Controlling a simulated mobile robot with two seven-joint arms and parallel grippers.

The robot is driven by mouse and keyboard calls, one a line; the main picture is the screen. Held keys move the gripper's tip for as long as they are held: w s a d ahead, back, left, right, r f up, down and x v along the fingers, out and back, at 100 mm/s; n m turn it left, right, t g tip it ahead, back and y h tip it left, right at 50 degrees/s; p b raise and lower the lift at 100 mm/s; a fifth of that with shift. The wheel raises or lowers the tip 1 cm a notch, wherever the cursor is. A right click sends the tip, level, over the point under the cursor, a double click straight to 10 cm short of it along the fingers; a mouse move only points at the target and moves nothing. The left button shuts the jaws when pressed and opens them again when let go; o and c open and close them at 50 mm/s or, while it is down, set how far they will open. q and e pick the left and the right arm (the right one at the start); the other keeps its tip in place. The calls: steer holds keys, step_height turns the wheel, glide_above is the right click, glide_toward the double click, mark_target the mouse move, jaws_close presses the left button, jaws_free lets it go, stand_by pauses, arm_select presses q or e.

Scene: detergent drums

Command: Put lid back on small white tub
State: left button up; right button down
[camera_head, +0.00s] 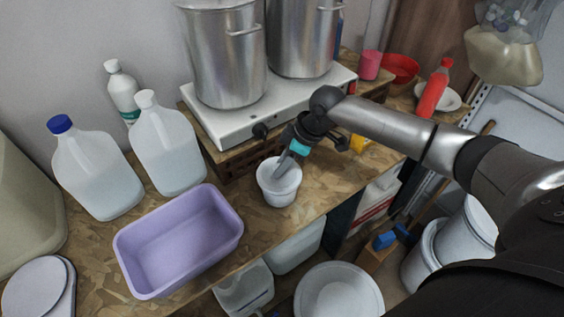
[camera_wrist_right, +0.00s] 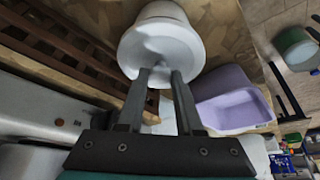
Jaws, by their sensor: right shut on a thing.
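The small white tub (camera_head: 279,194) stands upright on the wooden bench, in front of the hot plate. Its side also shows at the top of the right wrist view (camera_wrist_right: 163,9). A round white lid (camera_wrist_right: 168,43) covers the tub's top in that view. My right gripper (camera_wrist_right: 162,76) points down at the lid and is shut on its middle part; the grip itself is partly hidden. In the head view the same gripper (camera_head: 283,170) reaches down over the tub. I cannot tell whether the lid rests fully on the rim. My left gripper is not in view.
A purple basin (camera_head: 180,240) is left of the tub, with white jugs (camera_head: 168,150) behind it. Two steel pots (camera_head: 225,60) stand on the white hot plate (camera_head: 250,128). The bench's front edge is close to the tub. Buckets (camera_head: 338,292) stand below.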

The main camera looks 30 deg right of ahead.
jaws_free()
stand_by(0.7)
steer(key=shift+r, duration=0.1)
steer(key=shift+r+p, duration=2.35)
steer(key=shift+p, duration=0.1)
steer(key=shift+r, duration=1.1)
steer(key=shift+c, duration=0.2)
jaws_close()
